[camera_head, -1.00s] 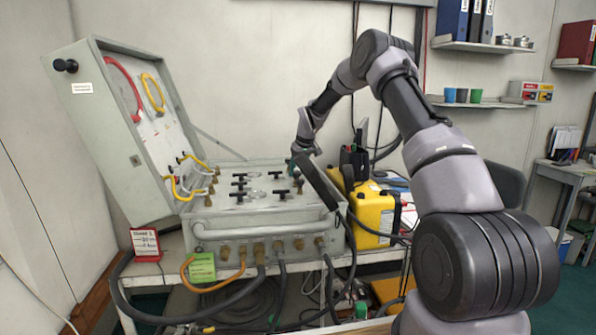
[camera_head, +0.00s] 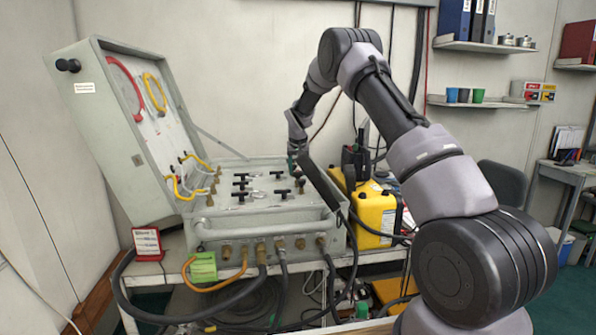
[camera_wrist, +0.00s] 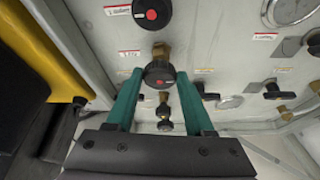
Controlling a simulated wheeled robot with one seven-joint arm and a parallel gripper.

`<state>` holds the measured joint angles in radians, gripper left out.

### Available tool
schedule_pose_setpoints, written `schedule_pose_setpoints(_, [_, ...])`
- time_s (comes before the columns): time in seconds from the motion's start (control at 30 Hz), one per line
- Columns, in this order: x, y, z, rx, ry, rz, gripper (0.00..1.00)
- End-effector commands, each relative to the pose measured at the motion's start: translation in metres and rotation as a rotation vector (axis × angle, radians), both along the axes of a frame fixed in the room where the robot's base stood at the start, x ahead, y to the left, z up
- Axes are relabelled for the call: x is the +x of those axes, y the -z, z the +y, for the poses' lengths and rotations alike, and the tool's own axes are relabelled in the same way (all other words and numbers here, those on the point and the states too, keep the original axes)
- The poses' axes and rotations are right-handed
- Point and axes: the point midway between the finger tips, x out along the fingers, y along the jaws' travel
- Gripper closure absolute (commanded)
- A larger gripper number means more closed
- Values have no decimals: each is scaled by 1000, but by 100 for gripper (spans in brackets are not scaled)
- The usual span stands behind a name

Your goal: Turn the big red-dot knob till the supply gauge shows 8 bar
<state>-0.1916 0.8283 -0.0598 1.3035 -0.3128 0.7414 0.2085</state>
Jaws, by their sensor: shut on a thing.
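In the wrist view, my gripper (camera_wrist: 160,80) has its two teal fingers on either side of a black knob with a red dot (camera_wrist: 160,74) on a brass stem. It is shut on this knob. A second black red-dot knob (camera_wrist: 151,14) sits beyond it, cut by the top edge; it looks a little larger. I cannot tell for sure which is the big one. A round gauge (camera_wrist: 290,9) is cut off at the top right; its reading is not legible. In the head view, my gripper (camera_head: 292,163) is at the panel's back right corner, hiding the knob.
The grey panel case (camera_head: 262,228) stands on a table with its lid (camera_head: 115,140) open at the left. Several black T-handles (camera_head: 241,197) stand on the panel. A yellow case (camera_head: 376,215) is close on the right. Hoses hang in front.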

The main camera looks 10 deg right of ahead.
Motion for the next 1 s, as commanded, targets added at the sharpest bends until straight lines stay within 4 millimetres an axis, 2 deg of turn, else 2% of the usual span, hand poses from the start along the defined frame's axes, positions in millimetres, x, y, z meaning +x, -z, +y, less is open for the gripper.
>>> schedule_pose_setpoints(0.3, [0, 0, 0, 0, 1, 0, 100])
schedule_pose_setpoints(0.33, [0, 0, 0, 0, 1, 0, 39])
schedule_pose_setpoints(0.4, [0, 0, 0, 0, 1, 0, 17])
schedule_pose_setpoints(0.77, [-1, -3, 0, 0, 0, 0, 17])
schedule_pose_setpoints(0.87, [-5, -13, 1, 1, 0, -2, 17])
schedule_pose_setpoints(1.0, [-15, -39, 3, 0, 0, -3, 17])
